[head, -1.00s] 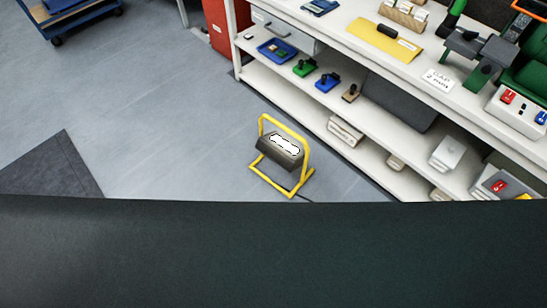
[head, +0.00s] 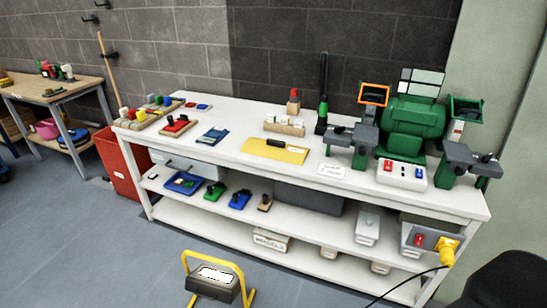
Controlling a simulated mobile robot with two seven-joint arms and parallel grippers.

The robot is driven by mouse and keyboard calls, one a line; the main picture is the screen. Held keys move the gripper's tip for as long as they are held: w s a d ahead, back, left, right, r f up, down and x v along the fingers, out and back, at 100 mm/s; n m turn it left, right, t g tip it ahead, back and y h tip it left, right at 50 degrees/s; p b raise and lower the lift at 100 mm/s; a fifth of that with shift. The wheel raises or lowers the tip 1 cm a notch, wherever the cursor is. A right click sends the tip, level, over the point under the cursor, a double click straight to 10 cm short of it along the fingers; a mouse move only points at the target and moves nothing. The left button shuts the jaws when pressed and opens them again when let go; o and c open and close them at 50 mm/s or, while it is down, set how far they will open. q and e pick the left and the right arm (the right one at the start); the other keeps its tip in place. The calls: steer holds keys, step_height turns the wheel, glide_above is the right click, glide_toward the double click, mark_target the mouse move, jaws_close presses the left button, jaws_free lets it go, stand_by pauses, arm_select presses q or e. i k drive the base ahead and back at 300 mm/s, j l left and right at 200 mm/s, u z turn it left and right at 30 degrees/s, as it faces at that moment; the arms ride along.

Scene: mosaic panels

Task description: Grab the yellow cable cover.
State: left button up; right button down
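A yellow plug-like piece (head: 448,249) with a black cable is on the right side of a grey switch box (head: 422,239) with a red switch, at the right end of the bench's lower shelves. It is the yellow part that sits at a cable; I cannot tell for sure that it is the cable cover. A flat yellow piece (head: 290,155) with a dark handle also lies on the white bench top. Neither of my grippers is in view.
A white bench (head: 225,128) with shelves stands against the wall, a green grinder (head: 412,128) on it. A yellow-framed work lamp (head: 215,283) stands on the floor before it. A dark rounded object (head: 510,280) fills the lower right corner. Grey floor (head: 90,245) at left is clear.

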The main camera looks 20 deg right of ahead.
mark_target(278, 149)
steer(key=i+l+z, duration=0.1)
steer(key=z, duration=0.5)
steer(key=i+l+z, duration=0.1)
steer(key=i+z, duration=0.2)
steer(key=i, duration=0.3)
steer(key=i+z, duration=0.35)
steer(key=i, duration=0.2)
